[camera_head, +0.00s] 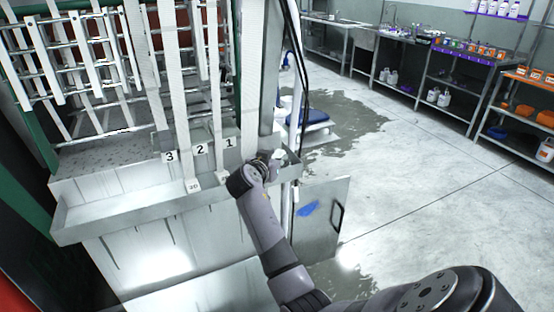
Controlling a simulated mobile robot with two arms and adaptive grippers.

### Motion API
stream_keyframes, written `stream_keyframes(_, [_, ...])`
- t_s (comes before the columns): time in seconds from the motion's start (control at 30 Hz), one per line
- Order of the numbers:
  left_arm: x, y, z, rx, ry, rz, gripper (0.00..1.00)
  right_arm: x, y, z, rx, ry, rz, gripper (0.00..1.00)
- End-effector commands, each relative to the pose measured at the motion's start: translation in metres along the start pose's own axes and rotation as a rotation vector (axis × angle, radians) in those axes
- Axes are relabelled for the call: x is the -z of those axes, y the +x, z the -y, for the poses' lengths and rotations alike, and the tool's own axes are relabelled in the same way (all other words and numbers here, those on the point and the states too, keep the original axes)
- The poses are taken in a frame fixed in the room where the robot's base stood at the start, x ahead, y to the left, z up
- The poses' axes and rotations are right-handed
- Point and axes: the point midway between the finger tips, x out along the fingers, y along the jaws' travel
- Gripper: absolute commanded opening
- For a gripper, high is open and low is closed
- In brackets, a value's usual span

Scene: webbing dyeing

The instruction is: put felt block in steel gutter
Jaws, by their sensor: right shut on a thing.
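My right gripper (268,161) is at the right end of the steel gutter (130,219), near the upright post. It is shut on a small pale thing, which I take to be the felt block (278,154); the fingers and wrist hide most of it. I cannot tell whether it touches the gutter. The gutter is a long grey trough along the front of the dyeing machine, below the hanging webbing strips. My left gripper is not in view.
White webbing strips (173,70) hang over the gutter, with number tags 3, 2 and 1 (229,142) behind it. A steel panel with a dark handle (337,215) stands to the right. Wet patches mark the floor; shelves (462,75) line the back.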

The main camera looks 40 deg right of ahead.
Motion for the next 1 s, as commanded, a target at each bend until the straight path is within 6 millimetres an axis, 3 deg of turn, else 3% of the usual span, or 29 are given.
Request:
stream_keyframes(0.17, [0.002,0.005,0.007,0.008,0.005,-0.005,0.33,-0.004,0.001,0.000,0.001,0.001,-0.002,0.00])
stream_keyframes(0.2, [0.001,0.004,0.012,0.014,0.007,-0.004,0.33,-0.003,0.001,0.000,0.001,0.001,-0.001,0.29])
stream_keyframes(0.47, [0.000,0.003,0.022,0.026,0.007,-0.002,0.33,-0.002,0.001,0.001,0.002,0.001,-0.002,0.46])
stream_keyframes(0.87, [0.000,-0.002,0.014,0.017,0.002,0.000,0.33,0.004,-0.001,0.001,0.003,0.001,-0.003,0.48])
stream_keyframes(1.0, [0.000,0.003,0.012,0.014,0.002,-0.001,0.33,-0.001,-0.020,0.002,0.007,0.002,-0.001,0.48])
